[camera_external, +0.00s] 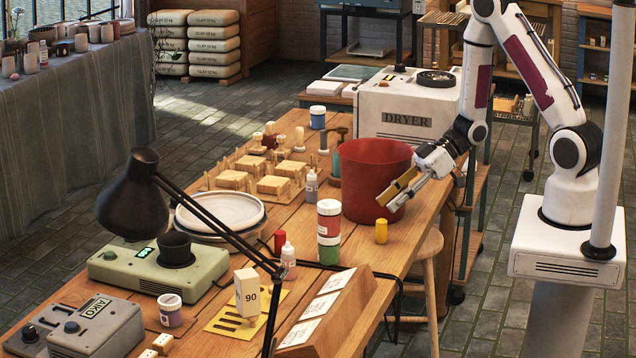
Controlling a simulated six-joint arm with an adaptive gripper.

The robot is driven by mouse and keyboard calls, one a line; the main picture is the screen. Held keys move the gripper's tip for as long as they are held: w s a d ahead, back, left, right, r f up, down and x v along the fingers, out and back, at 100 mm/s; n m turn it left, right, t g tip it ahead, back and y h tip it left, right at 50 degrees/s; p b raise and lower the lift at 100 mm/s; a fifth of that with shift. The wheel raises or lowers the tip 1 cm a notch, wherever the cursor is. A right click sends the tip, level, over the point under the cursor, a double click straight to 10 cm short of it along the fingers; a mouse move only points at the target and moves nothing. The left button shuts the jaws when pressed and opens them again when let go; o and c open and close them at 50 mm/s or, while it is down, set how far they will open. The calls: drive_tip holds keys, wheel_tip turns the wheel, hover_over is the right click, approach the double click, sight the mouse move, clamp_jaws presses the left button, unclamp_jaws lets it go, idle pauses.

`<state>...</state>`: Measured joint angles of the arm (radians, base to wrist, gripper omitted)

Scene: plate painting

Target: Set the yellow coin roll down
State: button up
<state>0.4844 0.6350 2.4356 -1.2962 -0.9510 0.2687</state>
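A small yellow cylinder, which looks like the yellow coin roll (381,231), stands upright on the wooden table near its right edge. My gripper (391,199) is above it, tilted down to the left, in front of the red bucket (365,160). The gripper and the yellow cylinder appear apart. A tan-gold strip (402,184) shows along the fingers. I cannot tell whether it is part of the gripper or something held, nor how wide the fingers are open.
Stacked red and green jars (329,232) stand left of the yellow cylinder. A small red cylinder (279,241) and a dropper bottle (288,261) are farther left. A wooden rack with cards (345,309) is at the front. The dryer (406,105) stands behind the bucket.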

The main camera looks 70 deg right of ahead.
sight(382, 220)
drive_tip(key=shift+s+d+f+n+t+y, duration=0.2)
drive_tip(key=shift+s+d+f+n+y, duration=0.2)
drive_tip(key=shift+f, duration=0.2)
drive_tip(key=shift+s+d+f+n+t+y, duration=0.2)
drive_tip(key=shift+s+d+f+n+y, duration=0.15)
drive_tip(key=shift+f, duration=0.25)
drive_tip(key=shift+s+d+f+n+t+y, duration=0.25)
drive_tip(key=shift+s+d+t+y, duration=0.05)
drive_tip(key=shift+s+t, duration=0.15)
drive_tip(key=shift+s+d+f+n+t+y, duration=0.25)
drive_tip(key=shift+s+t, duration=0.1)
drive_tip(key=shift+s, duration=0.1)
drive_tip(key=shift+w+a, duration=0.1)
drive_tip(key=shift+a, duration=0.05)
drive_tip(key=shift+x, duration=1.15)
drive_tip(key=shift+x, duration=2.65)
drive_tip(key=shift+r, duration=0.1)
